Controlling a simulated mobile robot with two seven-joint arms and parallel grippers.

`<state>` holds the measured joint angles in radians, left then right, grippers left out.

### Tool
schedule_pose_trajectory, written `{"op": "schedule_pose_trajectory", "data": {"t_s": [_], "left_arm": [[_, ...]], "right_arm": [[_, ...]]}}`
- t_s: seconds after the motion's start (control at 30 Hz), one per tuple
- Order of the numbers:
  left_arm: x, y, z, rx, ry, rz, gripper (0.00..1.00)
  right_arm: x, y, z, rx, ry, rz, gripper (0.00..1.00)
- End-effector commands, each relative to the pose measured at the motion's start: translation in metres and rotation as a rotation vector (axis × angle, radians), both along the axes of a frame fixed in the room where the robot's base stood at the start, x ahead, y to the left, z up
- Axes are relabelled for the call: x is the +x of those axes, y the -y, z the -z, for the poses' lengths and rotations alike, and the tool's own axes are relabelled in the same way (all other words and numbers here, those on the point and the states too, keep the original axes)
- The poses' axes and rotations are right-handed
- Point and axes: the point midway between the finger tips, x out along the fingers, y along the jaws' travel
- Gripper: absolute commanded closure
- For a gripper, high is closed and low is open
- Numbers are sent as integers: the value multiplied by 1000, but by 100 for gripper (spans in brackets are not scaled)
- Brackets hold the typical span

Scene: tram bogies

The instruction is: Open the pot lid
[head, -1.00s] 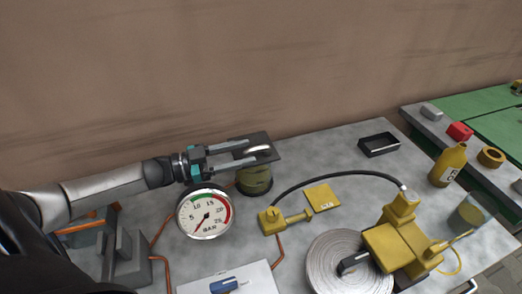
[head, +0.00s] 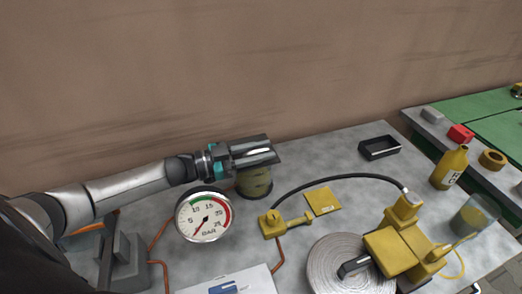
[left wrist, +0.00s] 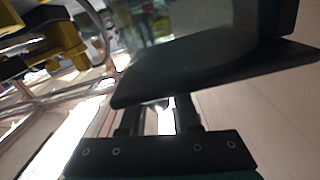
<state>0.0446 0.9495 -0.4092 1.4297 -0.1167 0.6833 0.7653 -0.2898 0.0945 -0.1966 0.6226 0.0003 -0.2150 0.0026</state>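My left gripper (head: 255,154) reaches in from the left at lid height. In the left wrist view, the lid (left wrist: 210,75) is a dark plate beyond the fingertips. The two fingers (left wrist: 160,115) stand apart with a bright piece between them; whether they press on it I cannot tell. My right gripper is not in view.
A round pressure gauge (head: 203,215) stands just before the pot. A yellow plate (head: 323,201), a black hose (head: 340,177) and a yellow pump (head: 392,246) lie to the right. A black tray (head: 379,147) is at the back. The bench between pot and tray is clear.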

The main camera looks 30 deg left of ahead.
Motion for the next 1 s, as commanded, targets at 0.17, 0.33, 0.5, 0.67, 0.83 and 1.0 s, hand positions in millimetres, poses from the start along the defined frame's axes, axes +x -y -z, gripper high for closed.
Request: {"op": "schedule_pose_trajectory", "data": {"t_s": [0.17,0.33,0.5,0.67,0.83,1.0], "left_arm": [[0,0,0,0,0,0,91],[0,0,0,1,1,-1,100],[0,-1,0,1,0,-1,100],[0,-1,0,2,1,-1,100],[0,-1,0,2,1,-2,100],[0,-1,0,3,2,-2,100]], "right_arm": [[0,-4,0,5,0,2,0],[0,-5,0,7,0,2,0],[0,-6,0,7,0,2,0],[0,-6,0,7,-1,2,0],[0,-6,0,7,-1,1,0],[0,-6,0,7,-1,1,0]]}}
